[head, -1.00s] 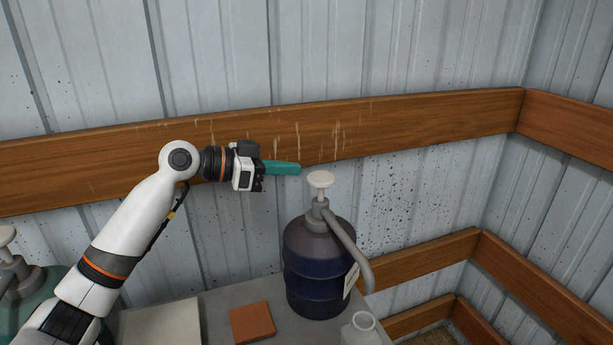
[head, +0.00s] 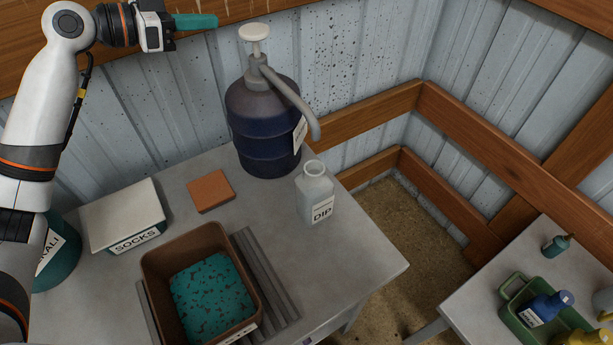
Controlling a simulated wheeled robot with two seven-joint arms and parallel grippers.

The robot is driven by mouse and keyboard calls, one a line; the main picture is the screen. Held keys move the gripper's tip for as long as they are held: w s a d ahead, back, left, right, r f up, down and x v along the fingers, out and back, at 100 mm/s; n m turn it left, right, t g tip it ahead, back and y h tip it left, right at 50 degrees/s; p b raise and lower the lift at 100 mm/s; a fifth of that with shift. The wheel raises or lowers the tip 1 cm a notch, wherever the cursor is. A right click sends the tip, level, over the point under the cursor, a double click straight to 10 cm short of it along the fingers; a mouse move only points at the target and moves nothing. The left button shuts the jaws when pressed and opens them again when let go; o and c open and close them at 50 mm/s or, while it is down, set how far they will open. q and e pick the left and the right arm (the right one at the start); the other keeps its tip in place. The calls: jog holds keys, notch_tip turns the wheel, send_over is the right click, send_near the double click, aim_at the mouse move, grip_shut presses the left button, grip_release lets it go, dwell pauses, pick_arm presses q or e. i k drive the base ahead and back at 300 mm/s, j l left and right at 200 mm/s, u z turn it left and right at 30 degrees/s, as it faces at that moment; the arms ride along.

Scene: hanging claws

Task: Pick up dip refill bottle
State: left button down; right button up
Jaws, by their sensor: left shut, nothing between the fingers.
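The dip refill bottle is most likely the pale, open-necked bottle (head: 314,194) labelled DIP, standing upright near the right side of the grey table (head: 365,255). A large dark blue pump container (head: 264,125) with a white pump head and grey spout stands just behind it; its label is only partly visible. My left gripper (head: 212,21) is shut and empty, its teal fingers together, left of the pump head at the top of the view. It is well away from the DIP bottle. My right gripper is not in view.
A brown bin (head: 152,262) with speckled teal contents sits on a ribbed grey mat (head: 265,268). A box labelled SOCKS (head: 125,215), an orange-brown block (head: 210,190) and a green container (head: 60,250) stand left. A second table (head: 500,262) holds a green tray (head: 515,290) with bottles.

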aim_at(314, 189)
jog(key=k+l, duration=0.25)
jog(key=k, duration=0.25)
jog(key=k+l, duration=0.2)
jog(key=k, duration=0.25)
jog(key=k+l, duration=0.25)
jog(key=k, duration=0.25)
jog(key=k+l, duration=0.2)
jog(key=k, duration=0.25)
